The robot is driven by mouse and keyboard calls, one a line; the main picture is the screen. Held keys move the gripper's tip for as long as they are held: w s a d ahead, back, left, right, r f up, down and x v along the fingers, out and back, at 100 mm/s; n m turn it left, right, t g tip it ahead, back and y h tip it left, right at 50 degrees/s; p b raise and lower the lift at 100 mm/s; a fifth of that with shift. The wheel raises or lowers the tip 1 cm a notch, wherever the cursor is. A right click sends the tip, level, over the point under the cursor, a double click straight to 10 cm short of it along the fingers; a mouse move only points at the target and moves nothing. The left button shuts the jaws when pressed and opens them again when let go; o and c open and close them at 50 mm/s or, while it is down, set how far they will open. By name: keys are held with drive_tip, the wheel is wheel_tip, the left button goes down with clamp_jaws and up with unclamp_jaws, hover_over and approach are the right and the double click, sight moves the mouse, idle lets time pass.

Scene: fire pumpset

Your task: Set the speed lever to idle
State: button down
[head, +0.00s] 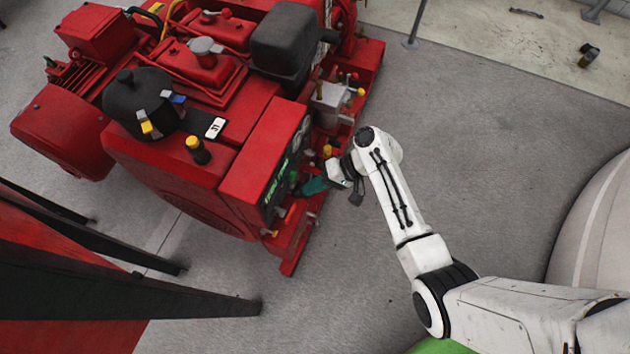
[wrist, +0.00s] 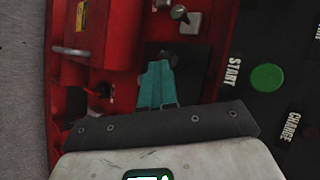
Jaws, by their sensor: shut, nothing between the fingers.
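My gripper (head: 308,188) reaches from the right to the control side of the red pumpset (head: 262,150). In the wrist view its teal fingers (wrist: 157,72) are closed together with nothing between them. A small dark round part (wrist: 168,58) lies right at the fingertips and is partly covered by them; I cannot tell whether they touch. Above it is a small metal lever with a dark knob (wrist: 181,14) on a grey plate. To the left is a silver bar handle (wrist: 72,51). None is labelled as the speed lever, so I cannot tell which it is.
The dark control panel (wrist: 262,110) with a green START button (wrist: 266,77) stands close on the right in the wrist view. A red box (wrist: 105,35) is on the left. Open grey floor (head: 470,130) lies right of the pumpset. Dark-edged red beams (head: 110,280) are at lower left.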

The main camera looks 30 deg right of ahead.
drive_tip(key=shift+s+a, duration=0.1)
drive_tip(key=shift+a, duration=0.4)
drive_tip(key=shift+a, duration=0.1)
drive_tip(key=p+v, duration=0.1)
drive_tip(key=v, duration=1)
drive_tip(key=shift+w+d+p, duration=0.25)
drive_tip(key=shift+d+p, duration=0.05)
drive_tip(key=shift+d, duration=0.25)
drive_tip(key=shift+f, duration=0.15)
